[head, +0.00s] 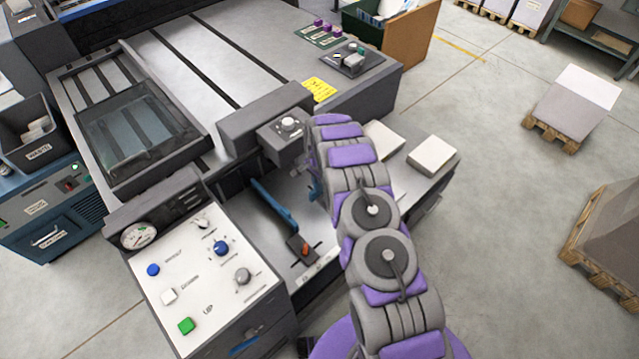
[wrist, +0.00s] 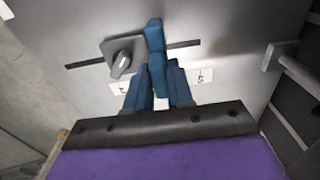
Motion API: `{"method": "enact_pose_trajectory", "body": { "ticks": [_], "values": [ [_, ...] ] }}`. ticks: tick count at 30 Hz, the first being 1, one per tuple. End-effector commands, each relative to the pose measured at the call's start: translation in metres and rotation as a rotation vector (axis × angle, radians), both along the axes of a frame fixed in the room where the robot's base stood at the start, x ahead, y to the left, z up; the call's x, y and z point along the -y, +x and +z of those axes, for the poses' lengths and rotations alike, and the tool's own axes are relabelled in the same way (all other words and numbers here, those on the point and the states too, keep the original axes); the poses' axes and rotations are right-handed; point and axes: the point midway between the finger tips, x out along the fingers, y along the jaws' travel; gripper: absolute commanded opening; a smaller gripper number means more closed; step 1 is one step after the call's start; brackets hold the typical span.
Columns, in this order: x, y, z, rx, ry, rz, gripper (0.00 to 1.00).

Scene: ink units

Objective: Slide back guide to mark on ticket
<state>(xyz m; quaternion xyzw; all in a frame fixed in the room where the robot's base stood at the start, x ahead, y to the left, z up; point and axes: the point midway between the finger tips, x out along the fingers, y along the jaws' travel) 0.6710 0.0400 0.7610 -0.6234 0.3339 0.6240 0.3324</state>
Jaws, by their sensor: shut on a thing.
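In the wrist view the two blue fingers of my gripper (wrist: 157,82) are closed on a blue upright piece (wrist: 156,40). This piece stands beside a dark plate (wrist: 110,46) that carries a grey pointed knob (wrist: 122,64). The plate sits over a dark straight slot in a grey panel, with white marked labels below. I cannot tell for certain that the blue piece belongs to the back guide. In the head view my arm hides most of my gripper. A yellow ticket (head: 320,88) lies on the machine's right side; its writing is too small to read.
A control panel (head: 200,280) with buttons and a gauge is at lower left. A blue bar (head: 272,204) lies near an orange-topped knob (head: 304,249) in a slot. A dark block (head: 262,118) stands left of my arm. Paper stacks (head: 433,154) lie to its right.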

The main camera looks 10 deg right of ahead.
Motion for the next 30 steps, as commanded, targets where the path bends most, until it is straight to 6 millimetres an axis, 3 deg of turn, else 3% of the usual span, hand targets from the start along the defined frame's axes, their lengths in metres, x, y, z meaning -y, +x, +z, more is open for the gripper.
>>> {"method": "enact_pose_trajectory", "body": {
  "ticks": [2, 3, 9, 20, 25, 30],
  "values": [
    [0.0, 0.001, 0.001, 0.003, 0.001, -0.001, 0.0],
    [0.0, 0.001, 0.001, 0.003, 0.001, -0.001, 0.24],
    [0.0, 0.001, 0.0, 0.002, 0.0, -0.001, 0.43],
    [-0.001, 0.001, 0.008, 0.001, 0.0, -0.001, 0.43],
    [-0.001, 0.0, 0.034, 0.001, 0.0, 0.0, 0.43],
    [-0.001, 0.003, 0.074, 0.006, -0.001, -0.001, 0.43]
  ]
}}
